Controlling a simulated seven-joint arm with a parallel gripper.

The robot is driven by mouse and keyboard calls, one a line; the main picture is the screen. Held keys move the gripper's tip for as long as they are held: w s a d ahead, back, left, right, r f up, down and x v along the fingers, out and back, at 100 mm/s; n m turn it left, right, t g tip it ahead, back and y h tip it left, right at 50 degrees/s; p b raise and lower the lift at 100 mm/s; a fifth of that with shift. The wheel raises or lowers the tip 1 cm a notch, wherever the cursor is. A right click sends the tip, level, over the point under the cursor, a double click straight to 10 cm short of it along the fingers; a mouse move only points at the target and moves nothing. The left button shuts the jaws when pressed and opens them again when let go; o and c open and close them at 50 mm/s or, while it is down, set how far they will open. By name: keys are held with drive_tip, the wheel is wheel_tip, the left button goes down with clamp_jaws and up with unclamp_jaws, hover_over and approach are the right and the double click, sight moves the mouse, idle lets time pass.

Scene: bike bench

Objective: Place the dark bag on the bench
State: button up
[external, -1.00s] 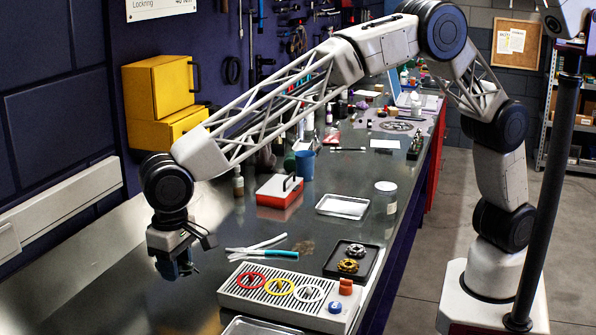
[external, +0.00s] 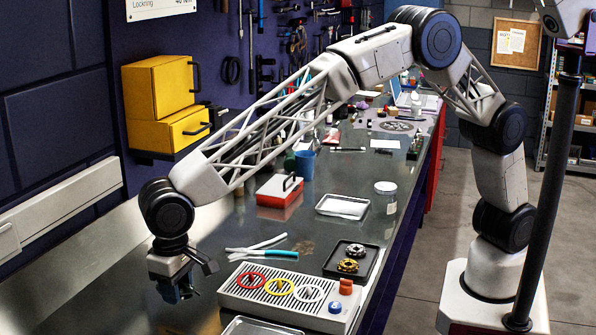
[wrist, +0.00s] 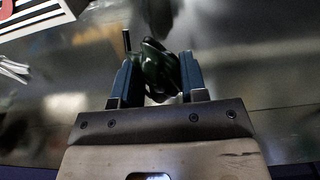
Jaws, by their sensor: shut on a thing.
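My gripper (external: 176,290) hangs low over the near left part of the metal bench (external: 215,222). In the wrist view, its two blue fingers (wrist: 157,85) are shut on a dark, glossy, crumpled thing, which looks like the dark bag (wrist: 154,62). The bag sits between the fingers and sticks out past their tips. In the external view the bag is mostly hidden by my gripper, and I cannot tell whether it touches the bench top.
A slatted tray with coloured rings (external: 278,291) lies right of my gripper. Blue-handled pliers (external: 262,252) and a red-and-white box (external: 279,190) lie beyond it. Yellow cabinets (external: 165,103) hang on the wall.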

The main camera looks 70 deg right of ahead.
sight(182, 320)
drive_tip(key=shift+f, duration=0.25)
drive_tip(key=shift+f, duration=2.5)
drive_tip(key=shift+f, duration=0.15)
drive_tip(key=o, duration=0.9)
drive_tip(key=shift+r, duration=6.15)
